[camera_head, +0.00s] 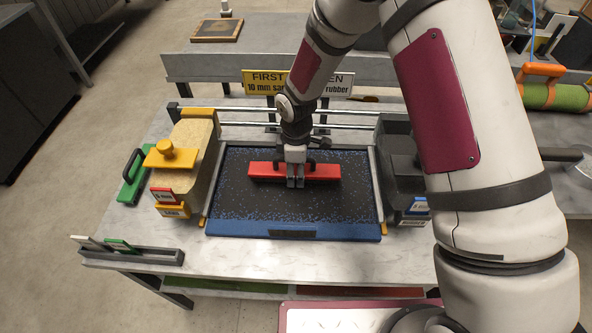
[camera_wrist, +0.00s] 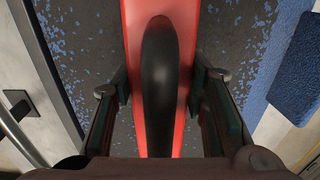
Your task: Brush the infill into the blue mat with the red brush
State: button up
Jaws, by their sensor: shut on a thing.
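The red brush (camera_head: 262,171) lies across the middle of the blue mat, and my gripper (camera_head: 295,178) is shut on it from above. In the wrist view the brush's red body (camera_wrist: 133,40) with its black handle (camera_wrist: 160,90) runs between the fingers of my gripper (camera_wrist: 160,110). The blue mat (camera_head: 325,230) sits in a frame on the table. Dark infill (camera_head: 285,203) covers most of its middle, and blue speckles show along its edges, also in the wrist view (camera_wrist: 262,30). The brush's underside is hidden.
A sand hopper (camera_head: 200,135) with a yellow knob stands left of the mat, and a dark hopper (camera_head: 397,150) stands right. A green-handled tool (camera_head: 133,178) lies far left. A sign (camera_head: 265,82) and rails are behind. A card rack (camera_head: 130,253) is at the front left.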

jog(key=p, duration=0.2)
send_over(277, 205)
jog(key=a, duration=0.3)
dwell(0.6)
jog(key=shift+f+b, duration=0.7)
jog(key=shift+f, duration=0.75)
dwell(1.3)
jog(key=shift+d, duration=0.15)
jog(key=shift+d, duration=1.45)
jog(key=shift+a, duration=0.1)
